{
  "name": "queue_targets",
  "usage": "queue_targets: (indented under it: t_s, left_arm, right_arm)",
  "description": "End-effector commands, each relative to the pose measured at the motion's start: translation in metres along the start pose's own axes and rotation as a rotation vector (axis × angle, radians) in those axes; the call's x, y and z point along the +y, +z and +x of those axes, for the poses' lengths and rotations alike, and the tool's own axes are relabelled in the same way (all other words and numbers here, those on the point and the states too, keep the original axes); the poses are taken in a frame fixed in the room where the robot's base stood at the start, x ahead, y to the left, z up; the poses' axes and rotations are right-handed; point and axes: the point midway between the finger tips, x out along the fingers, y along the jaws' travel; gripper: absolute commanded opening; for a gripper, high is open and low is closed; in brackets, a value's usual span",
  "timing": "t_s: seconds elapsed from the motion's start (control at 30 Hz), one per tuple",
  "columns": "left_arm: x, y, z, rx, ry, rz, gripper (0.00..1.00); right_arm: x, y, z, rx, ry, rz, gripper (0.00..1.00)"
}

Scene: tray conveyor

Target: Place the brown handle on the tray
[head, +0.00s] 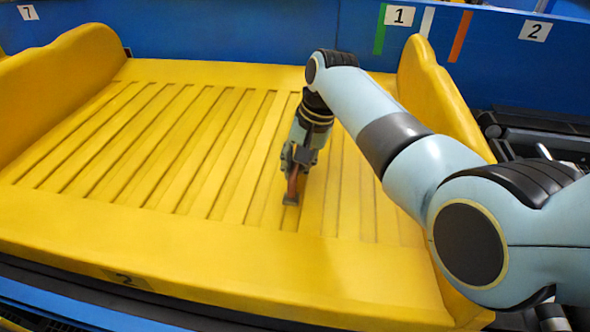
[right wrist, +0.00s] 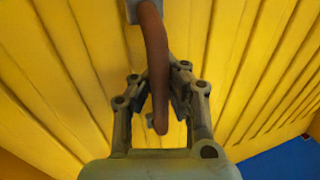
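The brown handle (head: 292,186) is a slim, slightly curved piece with a grey end. It hangs steeply tilted over the yellow slatted tray (head: 150,218), right of the tray's middle. My right gripper (head: 297,163) points down and is shut on the handle. In the right wrist view the handle (right wrist: 155,60) runs between the fingers of the right gripper (right wrist: 161,98), with its grey end at the top edge. The grey end is close to the slats; I cannot tell whether it touches. My left gripper is out of view.
The tray has raised yellow end walls at left (head: 60,85) and right (head: 435,85). A blue wall (head: 230,30) with number labels stands behind it. Dark conveyor parts (head: 530,130) lie at the right. The tray's left and middle slats are bare.

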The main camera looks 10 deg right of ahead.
Motion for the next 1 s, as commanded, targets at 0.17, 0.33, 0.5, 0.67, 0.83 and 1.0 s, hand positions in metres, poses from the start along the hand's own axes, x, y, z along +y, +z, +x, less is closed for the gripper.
queue_targets:
  t_s: [0.17,0.33,0.5,0.67,0.83,1.0]
  left_arm:
    - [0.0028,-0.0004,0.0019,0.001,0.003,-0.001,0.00]
    - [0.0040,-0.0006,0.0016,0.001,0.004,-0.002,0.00]
    - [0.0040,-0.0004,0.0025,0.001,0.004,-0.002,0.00]
    - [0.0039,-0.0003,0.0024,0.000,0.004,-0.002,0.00]
    - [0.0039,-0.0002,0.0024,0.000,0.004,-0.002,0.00]
    - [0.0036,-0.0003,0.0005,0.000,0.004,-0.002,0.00]
  right_arm:
    - [0.0025,-0.0008,0.0090,0.002,-0.001,0.000,0.00]
    - [0.0025,-0.0008,0.0086,0.002,-0.001,0.000,0.00]
    - [0.0035,-0.0004,0.0113,0.001,-0.001,0.000,0.08]
    - [0.0034,-0.0005,0.0111,0.001,-0.001,0.000,0.29]
    - [0.0034,-0.0005,0.0111,0.001,-0.001,0.000,0.30]
    - [0.0023,-0.0009,0.0057,0.003,-0.002,0.000,0.30]
